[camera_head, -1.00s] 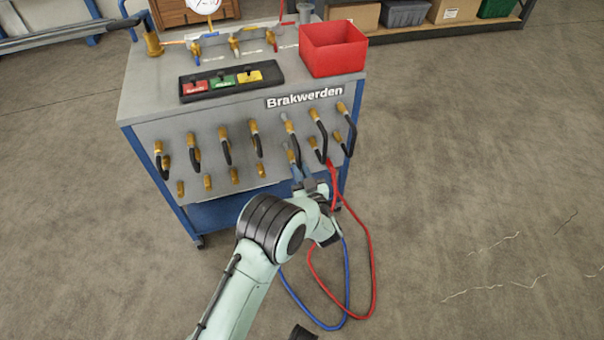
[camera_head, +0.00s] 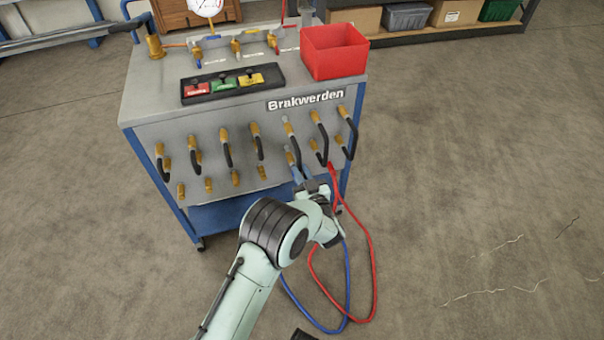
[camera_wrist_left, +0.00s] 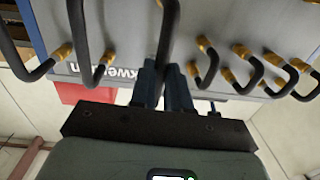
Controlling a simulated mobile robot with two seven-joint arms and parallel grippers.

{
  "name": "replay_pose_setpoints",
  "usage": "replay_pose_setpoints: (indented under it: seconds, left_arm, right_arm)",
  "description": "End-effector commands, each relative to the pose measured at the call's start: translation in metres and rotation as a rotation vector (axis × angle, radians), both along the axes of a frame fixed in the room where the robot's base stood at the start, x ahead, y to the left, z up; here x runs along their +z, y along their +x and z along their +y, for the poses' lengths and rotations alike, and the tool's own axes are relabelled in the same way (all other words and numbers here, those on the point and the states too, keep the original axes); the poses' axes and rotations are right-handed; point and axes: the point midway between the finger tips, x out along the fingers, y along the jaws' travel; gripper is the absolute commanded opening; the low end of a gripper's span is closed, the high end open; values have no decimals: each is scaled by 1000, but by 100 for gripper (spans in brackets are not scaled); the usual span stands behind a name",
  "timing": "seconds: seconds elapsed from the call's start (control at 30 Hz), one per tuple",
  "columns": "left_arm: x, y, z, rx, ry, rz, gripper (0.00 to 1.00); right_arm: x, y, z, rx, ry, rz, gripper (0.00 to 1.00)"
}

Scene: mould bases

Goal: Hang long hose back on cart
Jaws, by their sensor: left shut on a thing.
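The grey-topped cart (camera_head: 150,100) has a front panel with several brass fittings and short black hose loops. A long red hose (camera_head: 371,265) and a long blue hose (camera_head: 303,308) hang from its right side in loops down to the floor. My left gripper (camera_head: 296,166) is at the lower right of the panel, near the upper end of the red hose. In the left wrist view its fingers (camera_wrist_left: 165,85) are shut, with a black hose (camera_wrist_left: 171,50) between them. The upper end of the blue hose is hidden behind my wrist.
The cart top carries a red bin (camera_head: 335,52), a black switch strip (camera_head: 232,83) and several valves. Shelves with boxes (camera_head: 407,15) stand at the back. The concrete floor right of the cart is clear. A dark piece at the bottom edge is too cut off to identify.

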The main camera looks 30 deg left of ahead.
Motion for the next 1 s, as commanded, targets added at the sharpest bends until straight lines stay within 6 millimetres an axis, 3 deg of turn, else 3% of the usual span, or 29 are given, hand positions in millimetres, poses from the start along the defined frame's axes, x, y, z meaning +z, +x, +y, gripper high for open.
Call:
replay_pose_setpoints:
  seconds: [1.0]
  left_arm:
    - [1, 9, 9, 0, 2, -3, 0]
  right_arm:
    - [-4, 0, 0, 0, 0, 1, 57]
